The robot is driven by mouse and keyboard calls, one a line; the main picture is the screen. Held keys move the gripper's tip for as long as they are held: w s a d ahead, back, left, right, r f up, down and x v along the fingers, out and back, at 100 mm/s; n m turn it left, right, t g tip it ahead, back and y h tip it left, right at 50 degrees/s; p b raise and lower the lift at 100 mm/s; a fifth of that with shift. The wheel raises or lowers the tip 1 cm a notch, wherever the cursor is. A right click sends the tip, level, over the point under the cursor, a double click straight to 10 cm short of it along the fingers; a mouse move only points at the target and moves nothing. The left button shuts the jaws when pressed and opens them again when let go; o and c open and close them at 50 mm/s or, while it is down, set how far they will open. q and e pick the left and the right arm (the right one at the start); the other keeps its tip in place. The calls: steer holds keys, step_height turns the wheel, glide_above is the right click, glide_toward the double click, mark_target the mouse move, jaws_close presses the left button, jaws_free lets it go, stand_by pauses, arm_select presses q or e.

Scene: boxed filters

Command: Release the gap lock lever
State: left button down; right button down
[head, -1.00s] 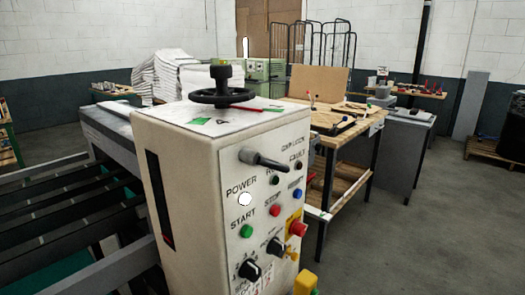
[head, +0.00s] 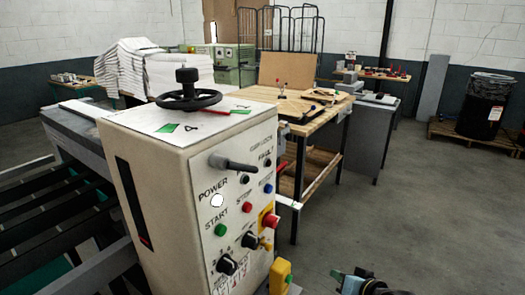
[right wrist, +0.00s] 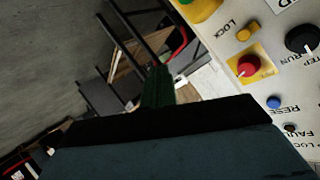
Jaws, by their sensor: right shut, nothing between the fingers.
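The gap lock lever (head: 232,164) is a dark handle on the upper part of the cream machine's control panel (head: 236,205), below the "GAP LOCK" lettering. It points to the right, roughly level. My right gripper (head: 362,281) shows at the bottom edge of the head view, low and to the right of the panel, apart from the lever. In the right wrist view its dark fingers (right wrist: 157,88) are together and empty. That view shows the panel (right wrist: 215,52) upside down at the right; the lever itself is not visible there. My left gripper is not in view.
The panel carries a red emergency knob (head: 269,219), several buttons and rotary switches. A yellow block (head: 281,276) sticks out at its lower right. A black handwheel (head: 189,99) stands on top. A wooden workbench (head: 310,125) stands behind. The floor right of the machine is clear.

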mark_target(234, 165)
steer(key=w+a+r+n+t+y+p, duration=0.1)
steer(key=a+r+y, duration=0.15)
steer(key=r, duration=0.85)
steer(key=w+a+r+n+t+y, duration=0.1)
steer(key=a+r+y, duration=0.15)
steer(key=r, duration=0.75)
steer(key=s+a+r+n+g+y, duration=0.1)
steer(key=s+a+r+n+y, duration=0.1)
steer(key=r, duration=0.6)
steer(key=s+a+r+n+g+y+p, duration=0.1)
steer(key=s+a+r, duration=0.3)
steer(key=r, duration=0.5)
steer(key=shift+s+r+n+g+y+p, duration=0.35)
steer(key=shift+n+y, duration=0.25)
steer(key=shift+y, duration=0.3)
steer(key=shift+w, duration=0.1)
steer(key=w+a+f+p, duration=0.3)
steer(key=w+a, duration=0.2)
steer(key=a, duration=0.5)
steer(key=shift+f, duration=0.2)
steer(key=shift+d, duration=0.1)
